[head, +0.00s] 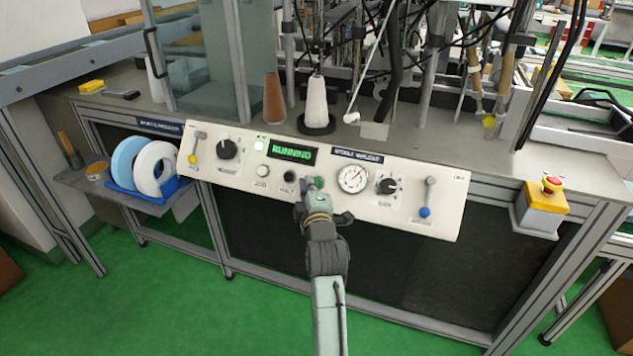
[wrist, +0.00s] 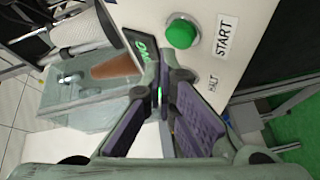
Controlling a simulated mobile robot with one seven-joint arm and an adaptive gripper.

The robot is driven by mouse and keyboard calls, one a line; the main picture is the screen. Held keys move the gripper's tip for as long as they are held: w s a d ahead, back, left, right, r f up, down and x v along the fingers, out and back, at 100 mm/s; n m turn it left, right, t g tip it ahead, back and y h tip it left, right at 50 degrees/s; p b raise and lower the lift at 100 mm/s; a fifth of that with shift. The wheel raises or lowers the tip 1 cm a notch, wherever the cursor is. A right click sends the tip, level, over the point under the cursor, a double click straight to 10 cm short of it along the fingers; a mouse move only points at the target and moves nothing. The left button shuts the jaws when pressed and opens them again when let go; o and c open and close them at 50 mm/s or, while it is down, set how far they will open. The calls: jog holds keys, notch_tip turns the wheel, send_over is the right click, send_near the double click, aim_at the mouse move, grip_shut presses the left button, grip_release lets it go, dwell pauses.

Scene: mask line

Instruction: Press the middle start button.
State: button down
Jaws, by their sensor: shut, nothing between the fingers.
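The control panel (head: 410,210) is a white slanted board on the front of the bench. The green start button (head: 319,182) shows in part in the middle of the panel, just beyond my gripper (head: 311,188). In the wrist view the round green button (wrist: 180,33) sits in a pale ring beside the printed word START. My gripper (wrist: 160,88) is shut and empty, with its fingertips close to the panel. In the wrist view the tips appear apart from the button, to one side of it. The display (head: 292,152) reads RUNNING in green.
A black button (head: 289,175) and a pale button (head: 262,171) lie left of the start button. A gauge (head: 353,178), knobs and levers are also on the panel. A yellow box with a red emergency knob (head: 552,183) is at the right.

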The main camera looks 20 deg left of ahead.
jog(key=shift+s+a+r+p, duration=0.1)
jog(key=shift+s+r+p, duration=0.65)
jog(key=shift+s, duration=0.25)
jog(key=shift+s+r+p, duration=0.6)
jog(key=shift+s+r, duration=0.25)
jog(key=shift+s, duration=0.1)
